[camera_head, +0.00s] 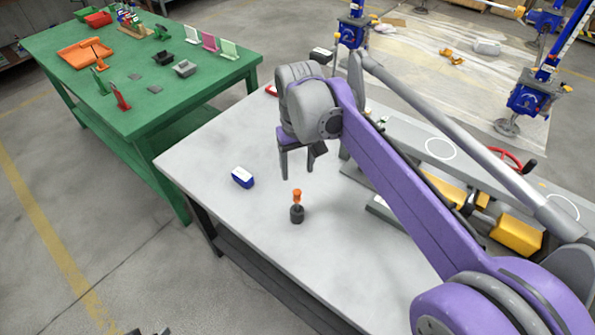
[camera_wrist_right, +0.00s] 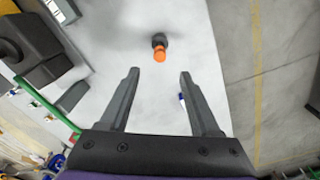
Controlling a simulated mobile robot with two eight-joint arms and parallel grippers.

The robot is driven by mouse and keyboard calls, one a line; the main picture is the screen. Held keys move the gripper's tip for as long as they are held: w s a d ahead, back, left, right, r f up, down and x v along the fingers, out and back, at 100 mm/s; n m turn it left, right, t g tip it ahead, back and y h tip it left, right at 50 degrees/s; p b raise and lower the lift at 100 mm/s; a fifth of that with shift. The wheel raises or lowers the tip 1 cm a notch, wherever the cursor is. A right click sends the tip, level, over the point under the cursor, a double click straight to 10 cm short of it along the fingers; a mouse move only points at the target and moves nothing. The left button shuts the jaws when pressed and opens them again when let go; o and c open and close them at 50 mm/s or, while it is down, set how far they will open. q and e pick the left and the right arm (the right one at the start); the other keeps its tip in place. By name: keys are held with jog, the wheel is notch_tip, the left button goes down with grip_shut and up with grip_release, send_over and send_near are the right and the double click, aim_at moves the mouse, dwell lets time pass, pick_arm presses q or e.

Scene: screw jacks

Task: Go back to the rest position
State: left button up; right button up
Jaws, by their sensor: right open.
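My right gripper (camera_head: 301,162) hangs over the grey table (camera_head: 245,135), with its purple and grey arm coming in from the right. In the right wrist view its two dark fingers (camera_wrist_right: 158,75) stand apart with nothing between their tips. A small screw jack with an orange top and dark base (camera_head: 297,207) stands upright on the table, below and apart from the gripper. It also shows in the right wrist view, where its orange top (camera_wrist_right: 160,56) lies beyond the fingertips. My left gripper does not show clearly in either view.
A blue and white box (camera_head: 242,177) sits on the table left of the jack. Yellow blocks (camera_head: 516,236) and a red handwheel (camera_head: 505,158) are at the right, behind my arm. A green table (camera_head: 150,118) with several parts stands at the back left. The table's front is clear.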

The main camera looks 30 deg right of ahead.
dwell(0.4)
jog(key=s+a+f+t, duration=0.2)
jog(key=s+a+f, duration=0.1)
jog(key=s+f, duration=0.2)
jog(key=s+a+f+n+t+p, duration=0.1)
jog(key=s+a+f+t, duration=0.2)
jog(key=s+f, duration=0.3)
jog(key=s, duration=0.4)
jog(key=shift+a+n+p, duration=0.3)
jog(key=shift+a, duration=0.1)
